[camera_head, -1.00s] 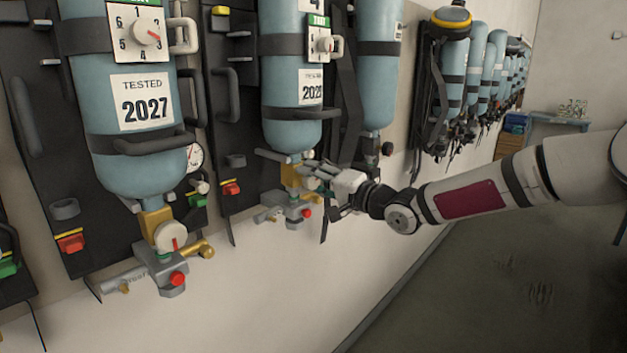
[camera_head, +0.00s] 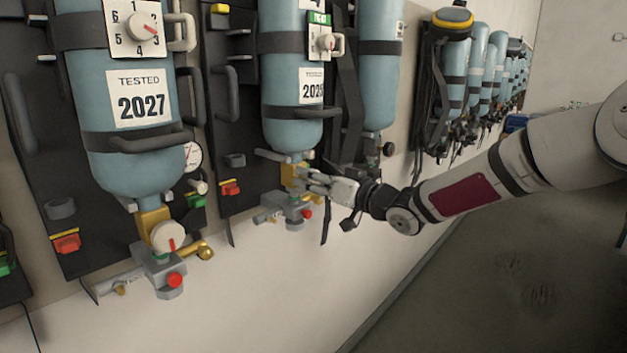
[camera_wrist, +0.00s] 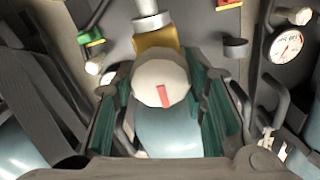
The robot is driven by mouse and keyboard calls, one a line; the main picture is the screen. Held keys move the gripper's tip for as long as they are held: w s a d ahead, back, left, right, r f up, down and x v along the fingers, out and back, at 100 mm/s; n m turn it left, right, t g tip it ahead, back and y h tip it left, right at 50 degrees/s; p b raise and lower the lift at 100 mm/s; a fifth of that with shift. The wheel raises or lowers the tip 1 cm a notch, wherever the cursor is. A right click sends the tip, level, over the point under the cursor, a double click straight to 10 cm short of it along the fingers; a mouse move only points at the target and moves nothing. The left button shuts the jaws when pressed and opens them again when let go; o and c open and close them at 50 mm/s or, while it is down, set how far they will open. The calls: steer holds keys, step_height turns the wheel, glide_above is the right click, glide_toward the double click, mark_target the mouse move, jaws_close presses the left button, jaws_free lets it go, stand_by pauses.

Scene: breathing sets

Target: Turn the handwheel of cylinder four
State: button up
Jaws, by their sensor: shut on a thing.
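The second blue cylinder (camera_head: 283,118) from the left in the head view hangs upside down on its black backplate, with a gold valve neck (camera_head: 287,172) below it. My gripper (camera_head: 305,179) is at this neck, reaching in from the right. In the wrist view a pale, faceted handwheel (camera_wrist: 155,74) with a red mark sits between the two teal-padded fingers of my gripper (camera_wrist: 164,93). The fingers are shut on it from both sides. The red mark is near the lower rim, slightly tilted. In the head view the fingers mostly hide this handwheel.
A nearer cylinder (camera_head: 125,150) at left has its own white handwheel (camera_head: 168,237). A pressure gauge (camera_wrist: 286,46) and black hoses lie close around in the wrist view. More sets line the wall to the right. The floor (camera_head: 480,290) is clear.

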steer(key=n+b, duration=0.1)
steer(key=n, duration=0.3)
steer(key=shift+a+f+n, duration=0.1)
steer(key=shift+n, duration=0.2)
steer(key=n+b, duration=0.2)
steer(key=n, duration=0.2)
steer(key=shift+f+n, duration=0.1)
steer(key=shift+n, duration=0.2)
steer(key=n+b, duration=0.4)
steer(key=shift+f+n, duration=0.1)
steer(key=shift+n, duration=0.2)
steer(key=n+b, duration=0.3)
steer(key=b, duration=0.1)
steer(key=shift+f+n, duration=0.1)
steer(key=shift+n, duration=0.2)
steer(key=n+b, duration=0.5)
steer(key=b, duration=0.2)
steer(key=shift+s+f+n, duration=0.1)
steer(key=shift+n, duration=0.2)
steer(key=n+b, duration=0.4)
steer(key=b, duration=0.2)
steer(key=n+b, duration=0.4)
steer(key=b, duration=0.1)
steer(key=shift+n, duration=0.4)
steer(key=n+b, duration=0.4)
